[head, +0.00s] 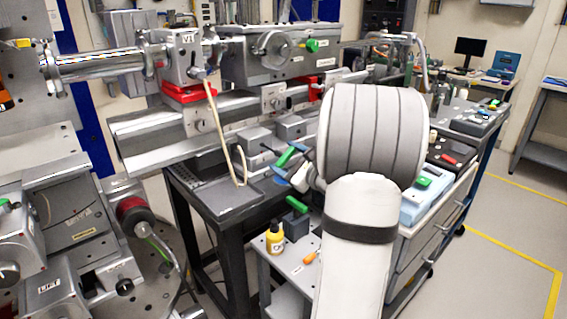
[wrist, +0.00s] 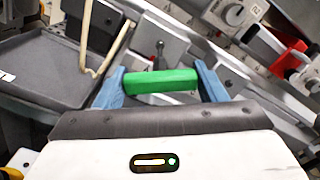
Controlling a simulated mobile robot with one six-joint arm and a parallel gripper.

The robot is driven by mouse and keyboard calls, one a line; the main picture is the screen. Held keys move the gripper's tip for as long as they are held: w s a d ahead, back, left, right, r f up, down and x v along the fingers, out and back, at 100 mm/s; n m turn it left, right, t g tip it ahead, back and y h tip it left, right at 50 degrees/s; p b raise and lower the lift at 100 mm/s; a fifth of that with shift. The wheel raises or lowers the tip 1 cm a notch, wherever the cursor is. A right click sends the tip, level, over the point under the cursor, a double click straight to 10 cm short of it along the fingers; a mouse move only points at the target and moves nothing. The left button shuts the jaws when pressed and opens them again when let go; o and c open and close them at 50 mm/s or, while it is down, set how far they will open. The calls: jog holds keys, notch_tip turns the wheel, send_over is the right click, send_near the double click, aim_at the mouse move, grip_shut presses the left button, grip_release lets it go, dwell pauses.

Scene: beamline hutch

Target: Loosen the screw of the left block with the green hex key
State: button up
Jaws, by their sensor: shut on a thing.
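My gripper (head: 289,161) has blue fingers and is shut on the green handle of a hex key (head: 285,157), in front of the blocks. In the wrist view the green hex key (wrist: 160,81) lies crosswise between the blue fingers of my gripper (wrist: 163,84). The left block (head: 254,138) is a small grey block on the bench, just left of and behind the handle. A thin dark shaft shows between handle and block; I cannot tell whether its tip sits in the screw. The screw itself is not clearly visible.
A second grey block (head: 290,127) stands to the right. A dark tray (head: 228,200) with a bent tan rod (head: 216,130) above it lies left. Another green handle (head: 297,204) stands below, near a yellow bottle (head: 275,238). A rail runs behind the blocks.

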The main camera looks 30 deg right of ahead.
jog(key=shift+f, duration=0.1)
jog(key=shift+f+b, duration=0.1)
jog(key=shift+b, duration=0.55)
jog(key=n+b, duration=0.2)
jog(key=shift+b, duration=0.3)
jog(key=shift+n+b, duration=0.7)
jog(key=shift+b, duration=0.55)
jog(key=shift+n+b, duration=0.3)
jog(key=shift+b, duration=0.05)
jog(key=shift+r, duration=0.2)
